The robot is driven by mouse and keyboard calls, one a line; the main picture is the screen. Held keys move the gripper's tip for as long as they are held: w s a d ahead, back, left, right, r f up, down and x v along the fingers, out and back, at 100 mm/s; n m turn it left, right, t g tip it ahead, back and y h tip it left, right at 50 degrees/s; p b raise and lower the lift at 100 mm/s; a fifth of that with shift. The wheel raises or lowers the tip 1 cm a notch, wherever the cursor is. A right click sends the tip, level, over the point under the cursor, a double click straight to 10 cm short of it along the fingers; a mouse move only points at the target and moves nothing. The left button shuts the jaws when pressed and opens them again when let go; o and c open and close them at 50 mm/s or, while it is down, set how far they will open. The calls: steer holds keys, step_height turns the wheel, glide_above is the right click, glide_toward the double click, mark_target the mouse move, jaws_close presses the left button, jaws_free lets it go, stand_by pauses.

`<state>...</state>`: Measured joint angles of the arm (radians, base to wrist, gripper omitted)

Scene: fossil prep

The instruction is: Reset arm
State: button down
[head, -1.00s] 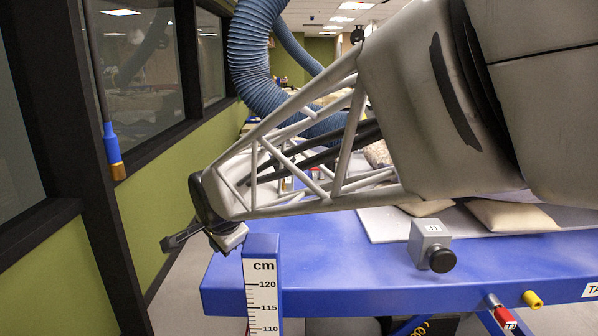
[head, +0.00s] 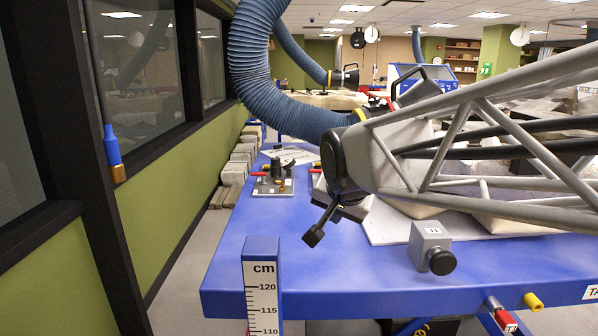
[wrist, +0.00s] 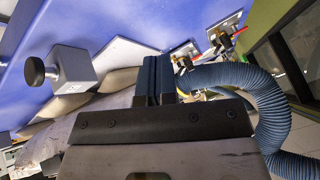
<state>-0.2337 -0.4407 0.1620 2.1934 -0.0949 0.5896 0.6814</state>
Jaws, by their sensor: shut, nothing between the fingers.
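My gripper (head: 314,236) is at the end of my pale lattice arm, above the blue table (head: 270,215) in the head view. It points down and to the left, left of the grey block with a black knob (head: 430,247). In the wrist view the two dark blue fingers of my gripper (wrist: 158,70) are side by side and shut, with nothing held. The grey block with its knob (wrist: 72,70) shows left of the fingers there.
A blue hose (head: 262,75) hangs behind my arm; in the wrist view it (wrist: 255,95) curves close on the right. A small plate with fittings (head: 273,180) lies at the table's far left. A cm ruler post (head: 262,290) stands at the front. Pale cushions lie under my arm.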

steer(key=s+d+f+n+g, duration=0.1)
steer(key=s+d+f, duration=0.2)
steer(key=s, duration=0.4)
steer(key=s+d+f+n+g, duration=0.1)
steer(key=s+d+f+g, duration=0.1)
steer(key=s+d+f, duration=0.2)
steer(key=s+d+f+n+g+h, duration=0.1)
steer(key=s+d+f, duration=0.3)
steer(key=s, duration=0.6)
steer(key=shift+d+f+n+g, duration=0.25)
steer(key=shift+f+n+g, duration=0.15)
steer(key=shift+f+n, duration=0.25)
steer(key=c, duration=1.8)
jaws_free()
steer(key=shift+c, duration=0.2)
